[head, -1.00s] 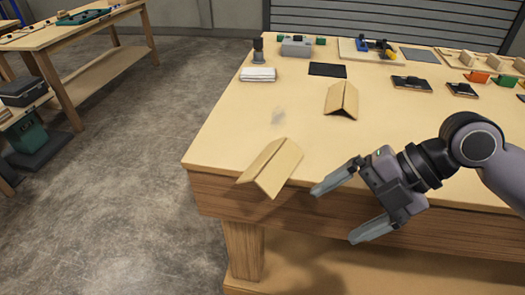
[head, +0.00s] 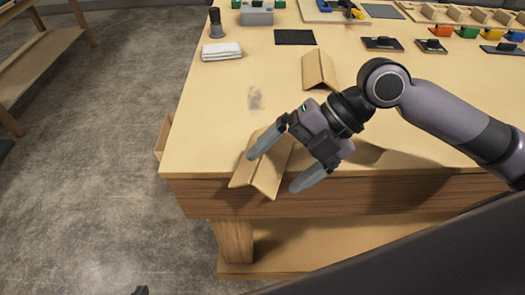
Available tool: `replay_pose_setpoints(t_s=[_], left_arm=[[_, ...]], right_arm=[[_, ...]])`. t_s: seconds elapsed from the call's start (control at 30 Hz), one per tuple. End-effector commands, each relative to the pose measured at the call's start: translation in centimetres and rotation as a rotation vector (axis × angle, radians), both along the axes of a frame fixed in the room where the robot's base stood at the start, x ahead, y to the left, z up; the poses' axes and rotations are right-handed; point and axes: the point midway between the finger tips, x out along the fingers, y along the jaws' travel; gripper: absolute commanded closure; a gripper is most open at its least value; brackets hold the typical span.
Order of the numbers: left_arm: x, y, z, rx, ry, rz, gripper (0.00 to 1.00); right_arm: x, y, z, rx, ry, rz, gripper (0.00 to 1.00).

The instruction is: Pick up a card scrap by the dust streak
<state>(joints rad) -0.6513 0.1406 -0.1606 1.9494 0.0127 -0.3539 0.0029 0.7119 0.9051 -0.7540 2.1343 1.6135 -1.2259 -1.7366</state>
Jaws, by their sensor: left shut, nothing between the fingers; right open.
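A folded tan card scrap (head: 268,174) lies at the table's front edge, partly overhanging it, just nearer than the grey dust streak (head: 255,98). A second folded card scrap (head: 318,69) stands further back, to the right of the streak. My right gripper (head: 279,168) is open over the near scrap, one finger across its upper part and the other by its right side. Whether the fingers touch the card I cannot tell. A small dark tip of my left gripper (head: 140,291) shows at the bottom edge, shut and away from the table.
A folded white cloth (head: 221,51), a dark mat (head: 294,37) and a grey box (head: 257,13) sit further back on the wooden table (head: 200,120). Several blocks and devices line the back right. The tabletop around the streak is clear.

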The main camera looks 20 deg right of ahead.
Motion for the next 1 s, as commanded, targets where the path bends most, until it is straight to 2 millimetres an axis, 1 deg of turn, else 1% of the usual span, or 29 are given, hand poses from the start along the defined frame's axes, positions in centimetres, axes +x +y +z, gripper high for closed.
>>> replay_pose_setpoints(t_s=[0.03, 0.13, 0.23, 0.4, 0.43, 0.47, 0.5, 0.6, 0.87, 1.0], left_arm=[[0.0, 0.0, 0.2, 0.0, 0.0, 0.0, 1.0], [0.0, 0.0, 0.3, 0.0, 0.0, 0.0, 1.0], [0.0, 0.0, 0.3, 0.0, 0.0, 0.0, 1.0], [0.0, 0.0, 0.3, 0.0, 0.0, 0.0, 1.0], [0.0, 0.0, 0.3, 0.0, 0.0, 0.0, 1.0], [0.0, 0.0, 0.3, 0.0, 0.0, 0.0, 1.0], [0.0, 0.0, 0.3, 0.0, 0.0, 0.0, 1.0], [0.0, 0.0, 0.3, 0.001, 0.0, 0.001, 1.0], [0.0, 0.0, 0.3, 0.0, -0.001, 0.001, 1.0], [0.1, 0.1, 0.3, 0.001, -0.001, 0.002, 1.0]], right_arm=[[0.0, 0.6, -0.4, 0.002, 0.002, 0.002, 0.08], [0.0, 1.3, -1.2, 0.001, 0.001, 0.0, 0.08], [0.0, 1.6, -1.5, 0.0, 0.0, -0.002, 0.08], [0.1, 1.6, -1.6, 0.0, -0.001, -0.002, 0.08], [0.1, 1.5, -1.6, 0.0, 0.0, -0.002, 0.15], [0.1, 1.5, -1.6, 0.0, 0.0, -0.002, 0.24], [0.1, 1.5, -1.5, 0.0, 0.0, -0.002, 0.37], [0.1, 1.5, -1.5, 0.0, 0.0, -0.002, 0.67], [0.1, 1.5, -1.5, 0.0, -0.001, -0.001, 0.68], [0.1, 1.5, -1.1, 0.001, -0.003, -0.001, 0.68]])
